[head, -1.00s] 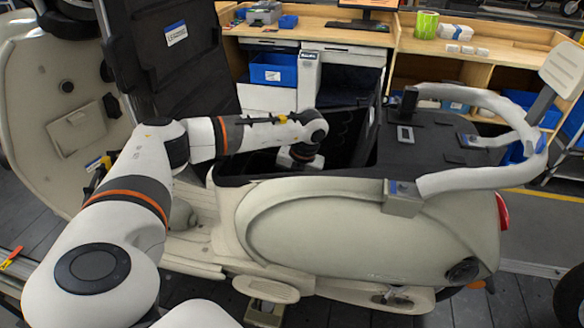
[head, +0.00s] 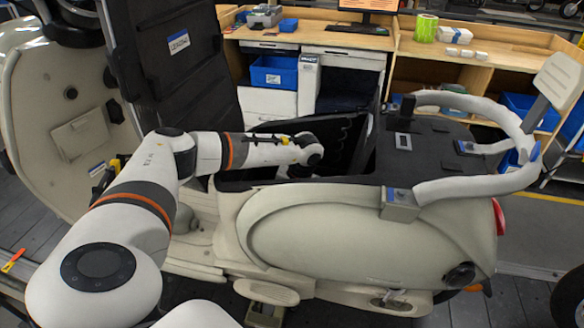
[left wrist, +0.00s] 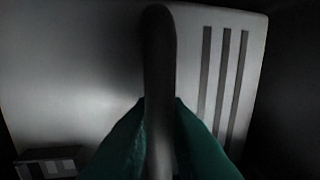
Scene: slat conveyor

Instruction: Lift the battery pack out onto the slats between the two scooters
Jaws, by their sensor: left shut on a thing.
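The cream scooter (head: 360,230) stands across the middle of the head view with its black seat lid (head: 165,60) raised. My left arm reaches into its open under-seat bay (head: 345,150), and the bay's wall hides the fingers there. In the left wrist view, the pale battery pack (left wrist: 80,80) has dark slots on its right side and a dark handle (left wrist: 160,60). The green fingers of my left gripper (left wrist: 160,110) are shut on that handle from both sides. The head view does not show the pack. My right gripper is not in view.
Dark slats (head: 45,215) show at the left and along the front. A black wheel (head: 572,295) stands at the right edge. A white grab rail (head: 480,185) rises over the scooter's rear. Wooden benches (head: 480,65) with blue bins (head: 273,72) stand behind.

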